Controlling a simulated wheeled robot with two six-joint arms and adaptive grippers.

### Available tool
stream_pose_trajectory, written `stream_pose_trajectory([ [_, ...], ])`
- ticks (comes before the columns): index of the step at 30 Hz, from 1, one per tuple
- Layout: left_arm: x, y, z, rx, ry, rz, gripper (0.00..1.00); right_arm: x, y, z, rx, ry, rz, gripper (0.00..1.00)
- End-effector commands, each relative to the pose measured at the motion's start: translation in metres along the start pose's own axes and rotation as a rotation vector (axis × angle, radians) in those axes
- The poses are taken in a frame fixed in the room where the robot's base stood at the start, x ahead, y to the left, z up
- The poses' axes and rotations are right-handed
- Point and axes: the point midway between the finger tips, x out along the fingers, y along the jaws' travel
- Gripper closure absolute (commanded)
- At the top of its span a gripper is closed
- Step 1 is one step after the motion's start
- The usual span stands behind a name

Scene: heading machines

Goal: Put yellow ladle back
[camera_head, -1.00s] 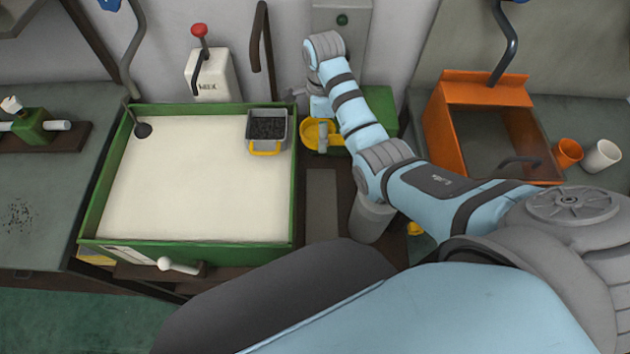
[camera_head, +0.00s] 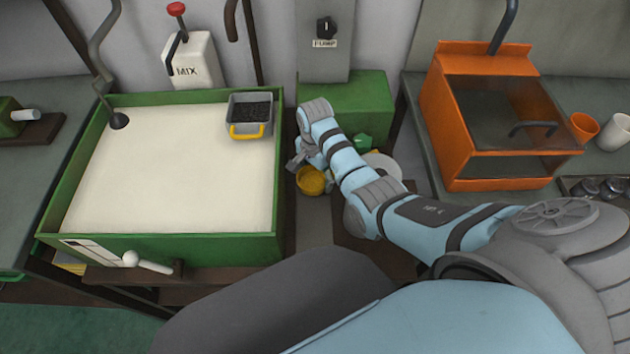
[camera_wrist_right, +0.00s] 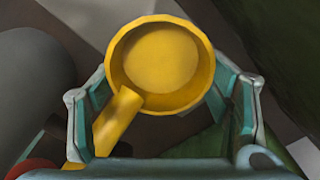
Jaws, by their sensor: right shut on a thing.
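The yellow ladle (camera_head: 311,181) is at my right gripper (camera_head: 299,161), just right of the green-framed tray in the head view. In the right wrist view the ladle (camera_wrist_right: 160,62) shows its round cup between the two fingers of the right gripper (camera_wrist_right: 162,85), which is shut on it. Its short thick handle points down left, toward the palm. In the head view my wrist hides part of the ladle and the fingers. My left gripper is out of view.
The wide white-bedded tray (camera_head: 160,246) stands left, with a grey bin of dark grains (camera_head: 250,112) in its far right corner. A green box (camera_head: 345,97) stands behind my wrist. An orange cabinet (camera_head: 465,185) and cups (camera_head: 584,128) are at the right.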

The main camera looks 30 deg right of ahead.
Motion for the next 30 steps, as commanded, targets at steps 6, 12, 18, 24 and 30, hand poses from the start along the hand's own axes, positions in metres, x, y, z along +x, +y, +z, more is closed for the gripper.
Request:
stream_pose_trajectory([
  [6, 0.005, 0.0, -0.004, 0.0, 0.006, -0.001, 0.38, 0.01, 0.0, 0.0, 0.001, 0.001, -0.002, 0.52],
  [12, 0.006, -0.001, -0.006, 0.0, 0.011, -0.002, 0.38, 0.013, 0.0, -0.001, 0.001, 0.001, -0.002, 0.52],
  [18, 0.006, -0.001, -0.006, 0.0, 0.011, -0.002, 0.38, 0.013, 0.0, 0.0, 0.001, 0.0, -0.001, 0.09],
  [24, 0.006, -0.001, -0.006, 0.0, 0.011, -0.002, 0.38, 0.013, 0.0, 0.0, 0.001, 0.0, -0.001, 0.09],
  [30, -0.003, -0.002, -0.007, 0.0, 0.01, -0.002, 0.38, -0.005, -0.001, -0.001, 0.001, 0.001, -0.003, 0.09],
])
